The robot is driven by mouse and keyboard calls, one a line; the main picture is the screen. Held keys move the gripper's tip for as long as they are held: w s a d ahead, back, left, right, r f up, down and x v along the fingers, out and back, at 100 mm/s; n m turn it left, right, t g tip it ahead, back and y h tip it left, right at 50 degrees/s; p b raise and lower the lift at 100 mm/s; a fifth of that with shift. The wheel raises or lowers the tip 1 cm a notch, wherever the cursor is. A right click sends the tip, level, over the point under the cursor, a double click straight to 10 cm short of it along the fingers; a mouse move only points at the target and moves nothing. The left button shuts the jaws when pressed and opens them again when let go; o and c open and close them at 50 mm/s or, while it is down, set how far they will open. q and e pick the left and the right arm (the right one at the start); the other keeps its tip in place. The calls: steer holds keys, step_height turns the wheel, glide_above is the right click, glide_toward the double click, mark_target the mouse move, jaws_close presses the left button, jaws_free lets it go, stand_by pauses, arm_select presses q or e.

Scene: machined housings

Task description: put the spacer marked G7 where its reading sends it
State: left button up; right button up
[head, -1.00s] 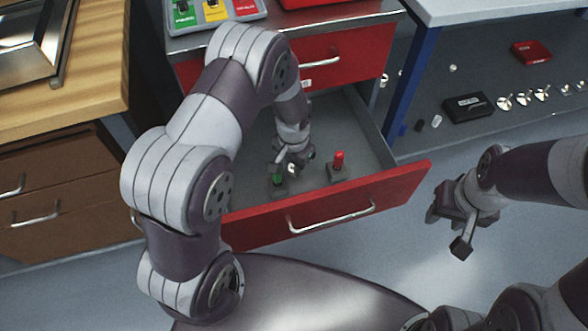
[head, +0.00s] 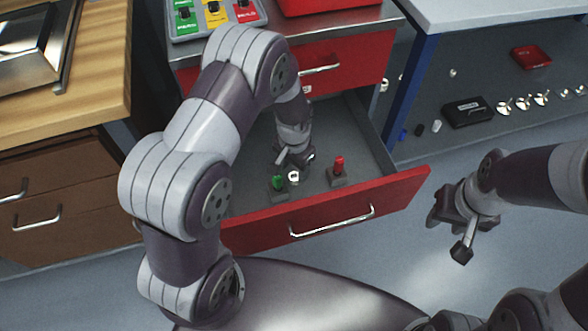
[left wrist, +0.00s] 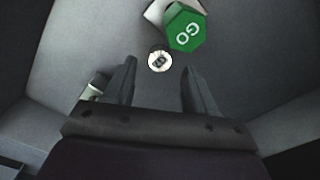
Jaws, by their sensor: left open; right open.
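A small round white spacer (head: 294,177) lies in the open red drawer (head: 330,220), beside the green gauge (head: 278,183). In the left wrist view the spacer (left wrist: 160,61) shows a dark mark too small to read surely. The green gauge (left wrist: 187,28) there reads GO. A red gauge (head: 339,165) stands to the right in the drawer. My left gripper (head: 291,160) is open inside the drawer, its fingers apart and the spacer seen beyond them, not gripped. Another pale piece (left wrist: 95,86) is partly hidden by the left finger. My right gripper (head: 450,218) is open and empty outside the drawer.
A panel with green, yellow and red fields (head: 213,14) and a red tray (head: 330,5) sit on the cabinet. A wooden bench (head: 95,75) stands left. A shelf (head: 455,135) at right holds a black box (head: 468,111) and several metal parts.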

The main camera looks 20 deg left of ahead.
mark_target(294, 176)
arm_select(q)
step_height(294, 176, up, 8)
steer(key=p, duration=0.2)
steer(key=s+a+r+n+t, duration=0.1)
steer(key=s+a+r+n, duration=0.2)
steer(key=s+r, duration=0.8)
steer(key=shift+s+a+r+n, duration=0.15)
steer(key=shift+s+n, duration=0.45)
